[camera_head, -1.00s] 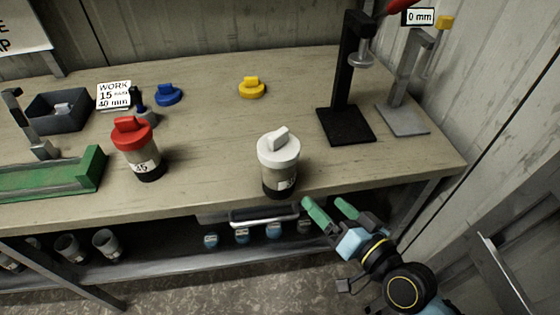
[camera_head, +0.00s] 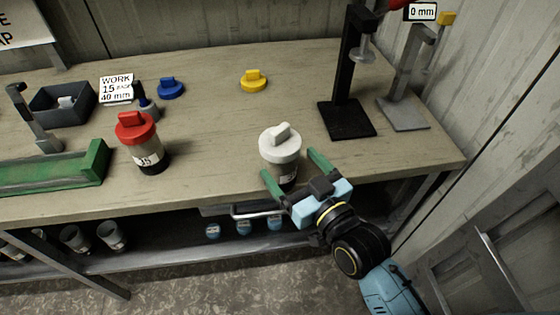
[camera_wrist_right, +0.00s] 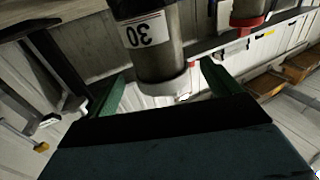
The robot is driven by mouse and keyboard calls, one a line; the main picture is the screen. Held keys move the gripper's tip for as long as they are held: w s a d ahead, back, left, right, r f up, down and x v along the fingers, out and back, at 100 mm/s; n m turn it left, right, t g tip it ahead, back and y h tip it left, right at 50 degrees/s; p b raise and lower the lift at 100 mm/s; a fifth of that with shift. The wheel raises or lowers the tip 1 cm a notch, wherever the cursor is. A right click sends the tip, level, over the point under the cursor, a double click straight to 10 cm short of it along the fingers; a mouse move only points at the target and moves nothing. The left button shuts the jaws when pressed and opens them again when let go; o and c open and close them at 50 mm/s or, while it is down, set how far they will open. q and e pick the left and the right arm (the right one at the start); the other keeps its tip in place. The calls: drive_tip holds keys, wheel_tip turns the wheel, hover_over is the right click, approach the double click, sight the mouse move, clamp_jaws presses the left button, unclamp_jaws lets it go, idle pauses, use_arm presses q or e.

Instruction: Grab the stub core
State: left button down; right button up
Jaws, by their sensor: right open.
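A clear canister with a white cap (camera_head: 281,143) and a dark base stands upright near the bench's front edge. In the right wrist view this canister (camera_wrist_right: 158,50) appears upside down, with a label reading 30. My right gripper (camera_head: 291,165) is open, its green fingers on either side of the canister's near side. I cannot tell whether they touch it. A similar canister with a red cap (camera_head: 136,128) stands to the left; its label is hard to read now. No label names the stub core. My left gripper is not in view.
A yellow cap (camera_head: 253,83) and a blue cap (camera_head: 171,89) lie on the bench. A black press stand (camera_head: 346,118) and a grey gauge stand (camera_head: 403,113) are at the right. A dark tray (camera_head: 62,107) and green trough (camera_head: 50,176) are at the left. Cups (camera_head: 111,236) sit below.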

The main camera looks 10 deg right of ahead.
sight(280, 150)
drive_tip(key=shift+b+x, duration=0.3)
drive_tip(key=shift+x, duration=2.5)
drive_tip(key=shift+d, duration=0.1)
drive_tip(key=shift+c, duration=0.2)
drive_tip(key=c, duration=1.4)
drive_tip(key=shift+r, duration=0.15)
drive_tip(key=shift+c, duration=0.5)
